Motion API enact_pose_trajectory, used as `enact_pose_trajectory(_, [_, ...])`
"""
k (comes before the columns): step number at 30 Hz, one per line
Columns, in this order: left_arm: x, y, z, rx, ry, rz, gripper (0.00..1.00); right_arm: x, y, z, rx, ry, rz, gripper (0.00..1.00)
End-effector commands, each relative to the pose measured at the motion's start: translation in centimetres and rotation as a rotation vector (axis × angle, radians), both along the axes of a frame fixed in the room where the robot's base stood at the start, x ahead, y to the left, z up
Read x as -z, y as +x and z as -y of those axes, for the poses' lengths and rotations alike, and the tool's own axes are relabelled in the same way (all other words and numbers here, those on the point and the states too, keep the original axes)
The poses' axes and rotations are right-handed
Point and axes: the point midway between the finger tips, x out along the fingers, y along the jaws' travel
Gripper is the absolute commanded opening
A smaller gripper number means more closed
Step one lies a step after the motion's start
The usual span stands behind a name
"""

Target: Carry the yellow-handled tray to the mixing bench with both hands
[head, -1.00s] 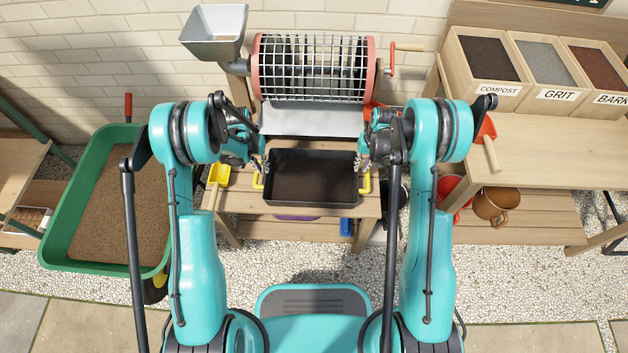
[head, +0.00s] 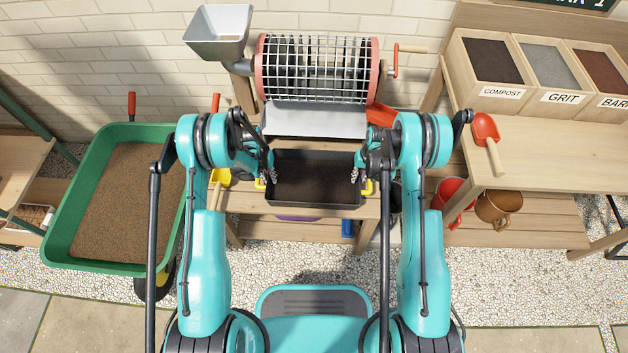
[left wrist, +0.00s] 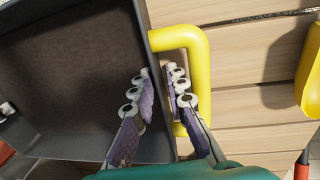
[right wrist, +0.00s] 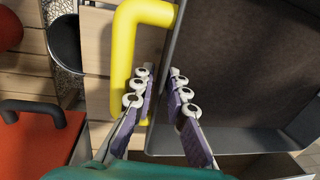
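The black tray (head: 315,204) holds dark soil and sits on the low wooden bench (head: 290,228) below the drum. Its left yellow handle (head: 259,184) and right yellow handle (head: 369,187) stick out at its sides. My left gripper (head: 268,176) is open at the left side. In the left wrist view its fingers (left wrist: 163,82) straddle the tray wall, one inside the tray and one beside the handle bar (left wrist: 202,75). My right gripper (head: 358,176) is open at the right side. In the right wrist view its fingers (right wrist: 160,80) straddle the wall likewise, beside the handle bar (right wrist: 123,55).
A mesh drum (head: 315,70) with a metal chute (head: 315,121) stands just behind the tray. A green wheelbarrow (head: 60,235) is at left. A bench (head: 560,150) with labelled bins and a red scoop (head: 486,128) is at right. A yellow scoop (head: 220,178) lies left of the tray.

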Motion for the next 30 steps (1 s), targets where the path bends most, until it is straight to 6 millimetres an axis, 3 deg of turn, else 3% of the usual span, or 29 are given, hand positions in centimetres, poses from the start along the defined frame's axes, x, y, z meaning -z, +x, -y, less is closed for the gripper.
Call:
enact_pose_trajectory(3, [0.0,0.0,0.0,0.000,0.000,0.000,0.11,0.0,0.0,0.0,0.000,0.000,0.000,0.11])
enact_pose_trajectory(5, [0.0,0.0,0.0,0.000,0.000,0.000,0.00,0.0,0.0,0.0,0.000,0.000,0.000,0.00])
enact_pose_trajectory(20, [-0.2,0.0,0.0,0.000,0.000,0.000,0.00,-0.2,0.0,0.0,0.000,0.000,0.000,0.00])
enact_pose_trajectory(30, [-2.6,0.0,0.0,0.000,0.000,0.000,0.00,-2.6,0.0,0.0,0.000,0.000,0.000,0.00])
